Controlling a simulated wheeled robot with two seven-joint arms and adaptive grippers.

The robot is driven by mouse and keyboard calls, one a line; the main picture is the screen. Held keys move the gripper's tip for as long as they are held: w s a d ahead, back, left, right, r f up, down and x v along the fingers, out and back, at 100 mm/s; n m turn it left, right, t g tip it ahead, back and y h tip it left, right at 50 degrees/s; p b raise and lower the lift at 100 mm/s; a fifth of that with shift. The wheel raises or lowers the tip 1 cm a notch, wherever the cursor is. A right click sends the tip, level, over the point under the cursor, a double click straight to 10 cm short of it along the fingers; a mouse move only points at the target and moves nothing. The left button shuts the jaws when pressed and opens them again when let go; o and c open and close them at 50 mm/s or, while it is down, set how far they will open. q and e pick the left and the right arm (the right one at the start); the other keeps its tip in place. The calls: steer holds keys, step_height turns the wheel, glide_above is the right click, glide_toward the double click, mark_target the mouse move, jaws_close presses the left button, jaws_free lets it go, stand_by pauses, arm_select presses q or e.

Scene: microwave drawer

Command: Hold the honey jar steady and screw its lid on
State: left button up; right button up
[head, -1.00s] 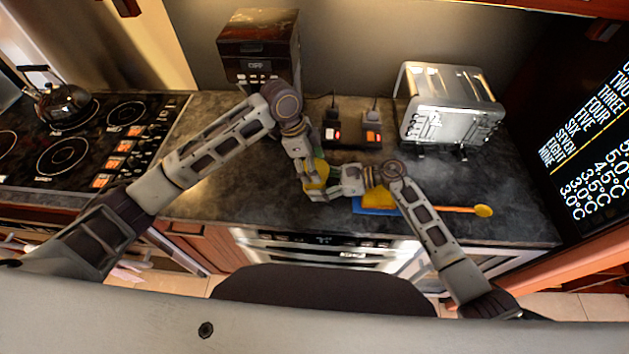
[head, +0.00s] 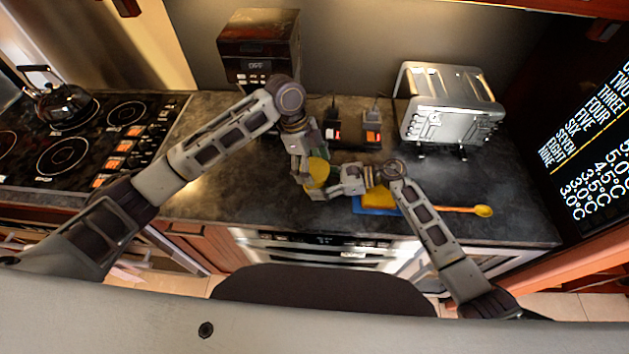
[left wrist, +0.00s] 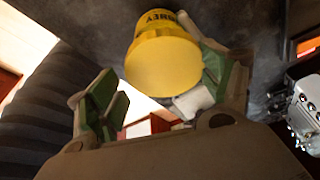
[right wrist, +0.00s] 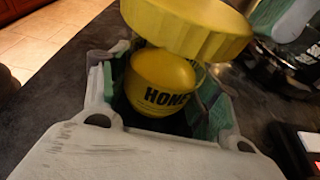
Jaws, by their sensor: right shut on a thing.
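The yellow honey jar (right wrist: 160,85) is between the fingers of my right gripper (right wrist: 155,100), which is shut on it. Part of its black lettering shows.
A yellow sponge-like block (head: 378,197) on a blue piece (head: 372,209) and a wooden spoon (head: 462,209) lie right of the grippers. A toaster (head: 450,105), a coffee machine (head: 259,50) and a stove with a kettle (head: 62,105) stand around. The front-left counter is clear.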

arm_select(q)
steer(key=shift+o, duration=0.7)
steer(key=shift+s+d, duration=0.1)
steer(key=shift+s, duration=0.05)
arm_select(e)
steer(key=shift+w, duration=0.15)
arm_select(q)
steer(key=shift+w+r, duration=0.15)
steer(key=shift+w, duration=0.1)
arm_select(e)
steer(key=shift+s, duration=0.2)
arm_select(q)
steer(key=shift+r, duration=2.4)
arm_select(e)
steer(key=o, duration=1.5)
steer(key=shift+d, duration=0.1)
